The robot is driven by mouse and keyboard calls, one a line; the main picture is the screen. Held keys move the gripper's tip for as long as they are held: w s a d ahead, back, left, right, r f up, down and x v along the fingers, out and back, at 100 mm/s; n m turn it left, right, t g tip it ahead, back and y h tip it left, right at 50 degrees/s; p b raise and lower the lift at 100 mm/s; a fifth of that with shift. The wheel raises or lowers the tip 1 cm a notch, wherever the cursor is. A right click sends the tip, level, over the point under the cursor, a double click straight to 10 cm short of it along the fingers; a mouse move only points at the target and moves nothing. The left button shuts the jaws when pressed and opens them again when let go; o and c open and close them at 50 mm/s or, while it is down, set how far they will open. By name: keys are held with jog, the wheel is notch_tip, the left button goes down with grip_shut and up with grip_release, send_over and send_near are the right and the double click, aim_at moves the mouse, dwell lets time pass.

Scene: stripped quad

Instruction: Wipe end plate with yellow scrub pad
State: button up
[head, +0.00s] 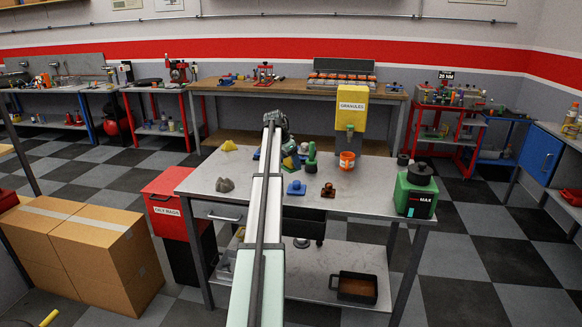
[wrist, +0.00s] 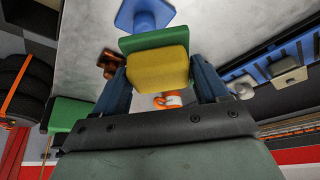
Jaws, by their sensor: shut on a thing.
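My gripper (wrist: 158,72) is shut on the yellow scrub pad (wrist: 157,71), with one finger on each side of it. The pad is a yellow block with a green layer. In the head view the pad (head: 289,147) is partly hidden by my arm, above the middle of the grey bench. A blue flanged part (wrist: 147,14) lies just beyond the pad in the wrist view; it also shows on the bench in the head view (head: 296,188). A copper-coloured part (head: 328,190) sits beside it. I cannot tell which part is the end plate.
The grey bench (head: 375,201) also holds an orange cup (head: 347,160) under a yellow granules dispenser (head: 352,98), a green machine (head: 416,189), a green-topped item (head: 311,158), a grey lump (head: 225,185) and a yellow lump (head: 230,146).

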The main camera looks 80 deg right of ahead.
jog(key=shift+r, duration=1.15)
